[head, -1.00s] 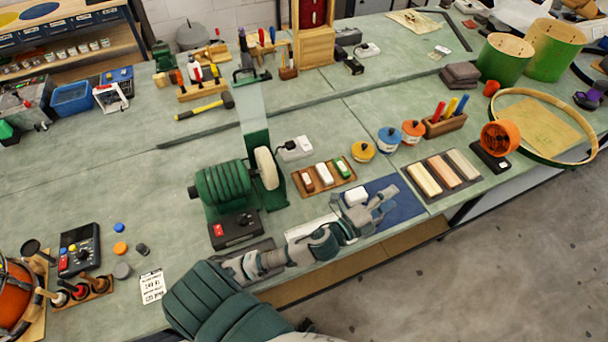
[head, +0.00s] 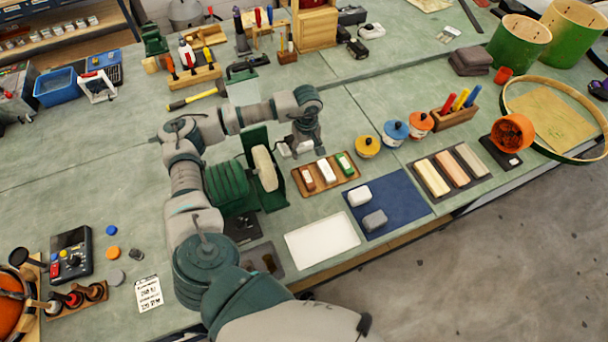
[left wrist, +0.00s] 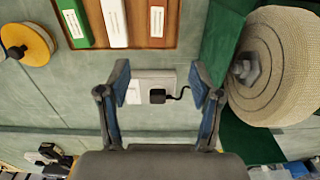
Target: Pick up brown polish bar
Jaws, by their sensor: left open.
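The brown polish bar (head: 308,178) lies at the left end of a wooden tray (head: 331,182), beside a white bar (head: 326,171) and a green bar (head: 345,163). In the left wrist view the brown bar (left wrist: 157,20) is at the top, partly cut off by the frame. My left gripper (head: 303,150) points down just behind the tray, close to the buffing wheel (head: 264,168). In the left wrist view my left gripper (left wrist: 160,76) is open and empty, its fingers apart over a socket box, short of the tray. My right gripper is in neither view.
The pale wheel (left wrist: 275,65) stands close to one finger in the wrist view. The socket box (left wrist: 150,85) with a plugged cable is below. The green grinder (head: 228,187) is under my arm. Lidded pots (head: 367,147) stand right of the tray; a blue mat (head: 400,207) lies in front.

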